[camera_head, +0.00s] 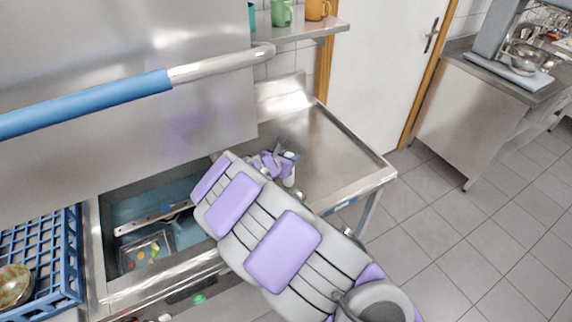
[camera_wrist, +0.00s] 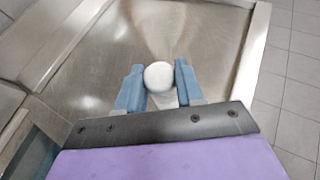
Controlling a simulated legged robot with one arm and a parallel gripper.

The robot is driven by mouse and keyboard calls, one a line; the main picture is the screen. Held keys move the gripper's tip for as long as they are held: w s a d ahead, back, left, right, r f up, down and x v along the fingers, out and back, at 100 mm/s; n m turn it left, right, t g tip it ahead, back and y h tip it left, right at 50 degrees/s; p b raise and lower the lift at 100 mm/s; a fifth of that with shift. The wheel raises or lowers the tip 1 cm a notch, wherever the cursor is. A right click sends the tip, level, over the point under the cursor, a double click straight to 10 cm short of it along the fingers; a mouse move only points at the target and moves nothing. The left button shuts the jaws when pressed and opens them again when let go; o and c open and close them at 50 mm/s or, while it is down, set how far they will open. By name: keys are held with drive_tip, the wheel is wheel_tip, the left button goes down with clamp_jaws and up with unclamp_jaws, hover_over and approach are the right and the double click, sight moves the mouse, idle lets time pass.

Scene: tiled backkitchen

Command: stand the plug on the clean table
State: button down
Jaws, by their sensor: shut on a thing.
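My gripper (camera_wrist: 158,88) is shut on the plug (camera_wrist: 159,75), a white piece with a round end, between its two blue fingers in the wrist view. In the head view my gripper (camera_head: 289,160) is partly hidden behind my arm, and a bit of the plug (camera_head: 290,180) shows pale beside it. The clean table (camera_head: 335,160) is a bare steel surface with a raised rim, to the right of the sink. It also fills much of the wrist view (camera_wrist: 215,45). The plug is over the table's left part; I cannot tell whether it touches the steel.
A sink (camera_head: 125,205) with a strainer of food scraps (camera_head: 148,252) lies left of the table. A blue rack (camera_head: 55,255) is at far left. A steel hood with a blue handle (camera_head: 90,103) stands above. A shelf (camera_head: 300,30) holds mugs.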

drive_tip(key=shift+w+d, duration=0.25)
drive_tip(key=shift+w+d+f, duration=0.1)
drive_tip(key=shift+w+f, duration=0.05)
drive_tip(key=shift+w, duration=0.05)
drive_tip(key=f, duration=0.1)
drive_tip(key=a+f+b, duration=0.1)
drive_tip(key=f, duration=0.1)
drive_tip(key=shift+f, duration=0.25)
drive_tip(key=shift+s+a+r, duration=0.1)
drive_tip(key=shift+a, duration=0.25)
drive_tip(key=c, duration=1.1)
unclamp_jaws()
drive_tip(key=shift+d, duration=0.1)
drive_tip(key=o, duration=0.4)
drive_tip(key=shift+d, duration=0.5)
drive_tip(key=shift+a+r, duration=0.1)
drive_tip(key=shift+a, duration=0.1)
drive_tip(key=shift+p+v, duration=0.95)
drive_tip(key=shift+v, duration=5.05)
